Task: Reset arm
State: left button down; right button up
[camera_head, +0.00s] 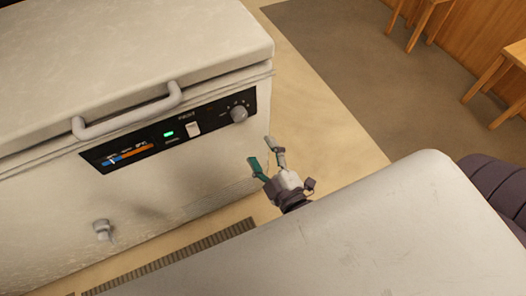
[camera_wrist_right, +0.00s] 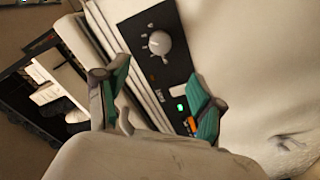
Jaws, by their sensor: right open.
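My right gripper (camera_head: 263,155) is open and empty, with two green-padded fingers spread apart. It is in front of the white chest freezer's right side, just below the control panel (camera_head: 180,128). In the right wrist view the open fingers (camera_wrist_right: 158,100) frame the panel (camera_wrist_right: 160,60) with its round knob (camera_wrist_right: 153,45) and a lit green light. No object is between the fingers. My left gripper is not in view in either picture.
The white chest freezer (camera_head: 60,190) stands at left, lid closed, with a grey handle (camera_head: 128,112) and a drain knob (camera_head: 102,229). A floor grille (camera_head: 175,262) runs below it. Wooden stools (camera_head: 497,85) stand at upper right. Floor (camera_head: 320,120) is clear right of the freezer.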

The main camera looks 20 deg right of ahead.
dwell(0.4)
jog(key=s+a+f+m+g+p, duration=0.15)
jog(key=s+f+g+p, duration=0.25)
jog(key=f, duration=0.7)
jog(key=s+a+f+m+g+p, duration=0.1)
jog(key=s+f+m+g+p, duration=0.2)
jog(key=f, duration=0.8)
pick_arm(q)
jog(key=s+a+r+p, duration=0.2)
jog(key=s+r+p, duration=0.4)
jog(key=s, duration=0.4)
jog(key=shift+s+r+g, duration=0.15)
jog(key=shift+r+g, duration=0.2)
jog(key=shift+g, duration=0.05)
pick_arm(e)
jog(key=s+d+f+m+g, duration=0.1)
jog(key=s+d+f+g, duration=0.2)
jog(key=s, duration=0.4)
jog(key=s+d+f+m+g, duration=0.1)
jog(key=s+d+f+g, duration=0.2)
jog(key=s, duration=0.5)
jog(key=s+d+f+m+g+h, duration=0.1)
jog(key=s+d+f+m+g, duration=0.1)
jog(key=s+f, duration=0.4)
jog(key=shift+s+d+f+g, duration=0.35)
jog(key=shift+s+d+g, duration=0.55)
jog(key=shift+s+d, duration=0.35)
